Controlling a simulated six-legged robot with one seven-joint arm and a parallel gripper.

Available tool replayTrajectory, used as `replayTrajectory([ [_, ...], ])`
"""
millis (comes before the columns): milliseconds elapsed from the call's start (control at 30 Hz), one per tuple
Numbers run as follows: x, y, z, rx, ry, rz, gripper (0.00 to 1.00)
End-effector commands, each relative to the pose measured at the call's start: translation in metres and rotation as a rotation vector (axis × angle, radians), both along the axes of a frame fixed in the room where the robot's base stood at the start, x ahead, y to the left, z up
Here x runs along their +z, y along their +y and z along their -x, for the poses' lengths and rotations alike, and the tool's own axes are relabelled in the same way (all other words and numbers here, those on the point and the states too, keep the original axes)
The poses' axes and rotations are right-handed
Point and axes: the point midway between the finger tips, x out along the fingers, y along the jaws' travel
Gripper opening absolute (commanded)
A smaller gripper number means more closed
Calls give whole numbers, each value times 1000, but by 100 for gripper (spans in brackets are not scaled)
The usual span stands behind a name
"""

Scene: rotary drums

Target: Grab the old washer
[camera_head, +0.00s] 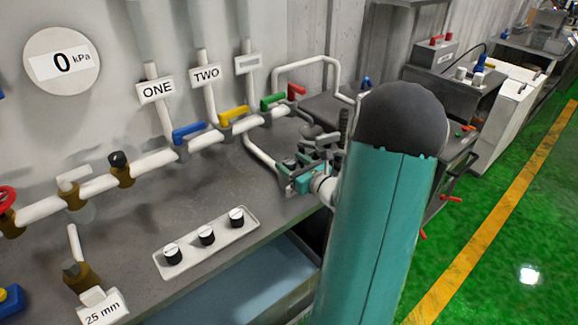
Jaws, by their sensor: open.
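My gripper (294,177) is low over the right part of the grey bench, beside the white pipe that bends down from the valve row. Its jaws are open, though they look small and my teal arm covers part of them. I cannot make out the old washer; it may be hidden by my gripper or arm, or too small to tell. A white plate (187,260) at the front of the bench holds three black-and-white round parts. A brass fitting (80,278) stands at the lower left behind a "25 mm" label (103,310).
A white pipe (100,184) with blue (189,131), yellow (233,114) and green (272,101) valve levers runs along the bench (135,225). A "0 kPa" dial (63,65) is on the wall. More benches stand at right. The green floor (530,210) is open at right.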

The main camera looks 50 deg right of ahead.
Motion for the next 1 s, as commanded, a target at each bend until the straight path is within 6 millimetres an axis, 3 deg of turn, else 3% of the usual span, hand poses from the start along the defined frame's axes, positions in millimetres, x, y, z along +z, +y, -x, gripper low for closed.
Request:
replayTrajectory([
  [200,0,-1,-2,-1,1,0,59],
  [467,0,-1,-2,-1,1,1,11],
  [1000,9,-1,-2,0,-1,3,11],
])
